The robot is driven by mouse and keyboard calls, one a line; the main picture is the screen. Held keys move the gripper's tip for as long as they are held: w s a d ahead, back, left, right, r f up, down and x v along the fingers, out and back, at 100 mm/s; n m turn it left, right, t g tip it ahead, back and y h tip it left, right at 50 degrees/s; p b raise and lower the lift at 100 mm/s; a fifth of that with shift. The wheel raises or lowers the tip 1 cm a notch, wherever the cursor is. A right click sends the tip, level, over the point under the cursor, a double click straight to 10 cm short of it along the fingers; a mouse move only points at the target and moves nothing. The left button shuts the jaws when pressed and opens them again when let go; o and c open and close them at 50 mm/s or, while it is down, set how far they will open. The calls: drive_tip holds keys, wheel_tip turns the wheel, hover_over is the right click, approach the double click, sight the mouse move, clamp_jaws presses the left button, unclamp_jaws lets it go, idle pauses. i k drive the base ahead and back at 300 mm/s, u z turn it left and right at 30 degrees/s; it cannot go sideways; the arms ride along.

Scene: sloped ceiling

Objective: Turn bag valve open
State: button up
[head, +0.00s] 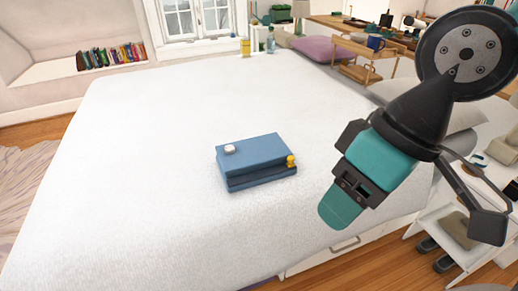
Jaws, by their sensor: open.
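A blue folded bag (258,162) lies on the white bed (150,180), near the middle of the view. A small yellow knob-like valve (291,160) sticks out at its right end. A small white round piece (229,149) sits on its top at the left. The picture is too small to tell the valve's turn position. My gripper (340,209) has teal fingers and points down and left, to the right of the bag in the picture. It is open and appears apart from the bag and valve, with nothing seen in it. The near finger largely hides the other.
The bed top around the bag is clear. A wooden tray stand (362,72) with a blue mug and a purple cushion (328,50) are at the back right. A yellow item (245,47) stands at the far edge. White drawers (345,247) are below the bed's near edge.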

sight(229, 150)
drive_tip(key=k, duration=0.45)
drive_tip(key=z, duration=0.45)
drive_tip(key=i, duration=1.1)
drive_tip(key=u, duration=0.6)
drive_tip(key=i, duration=0.5)
drive_tip(key=u, duration=0.3)
